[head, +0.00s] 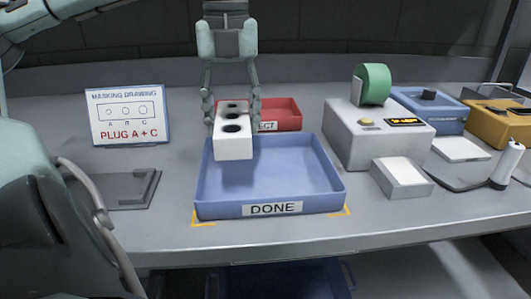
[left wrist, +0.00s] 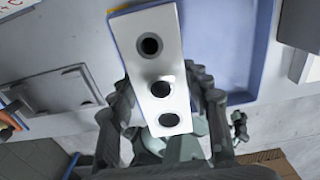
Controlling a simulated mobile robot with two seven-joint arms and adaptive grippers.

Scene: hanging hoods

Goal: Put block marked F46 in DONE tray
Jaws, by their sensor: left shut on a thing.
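A white oblong block (head: 233,147) with three dark round spots in a row along its top is held in my left gripper (head: 232,105). The gripper is shut on it, one finger on each side. The block also shows in the left wrist view (left wrist: 152,66), between the fingers (left wrist: 168,100). No F46 mark is readable on the faces I see. The block hangs over the left rear part of the blue DONE tray (head: 272,208); its exact height above the tray floor is hard to tell. The tray looks empty otherwise. My right gripper is not in view.
A red tray (head: 284,113) stands behind the DONE tray. A sign (head: 128,115) reading "PLUG A + C" and a flat grey plate (head: 133,190) are at left. A grey box (head: 378,137) with a green roll (head: 373,84) and a smaller white box (head: 402,178) stand at right.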

